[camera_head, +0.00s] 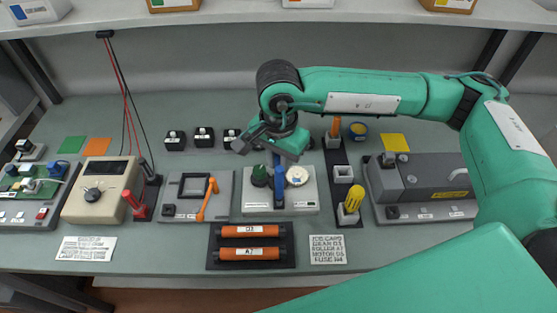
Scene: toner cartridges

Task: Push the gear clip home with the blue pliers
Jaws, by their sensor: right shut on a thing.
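My right gripper (279,158) is over the pale gear block (300,203) near the middle of the bench, pointing down. It is shut on the blue pliers (278,189), which stand upright between a dark green round part (260,176) and a cream round part (297,176). The hand hides the upper part of the pliers, and the fingertips are hard to make out. The gear clip is too small or hidden to tell. I cannot tell whether the pliers touch the block. My left gripper is not in view.
Two orange rollers (250,254) lie in a black tray in front. A grey machine (425,185), a black tool strip (338,156) with a yellow-handled tool (354,198), a framed plate with an orange lever (208,198) and a beige meter (100,190) surround the block. A shelf (230,17) overhangs the back.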

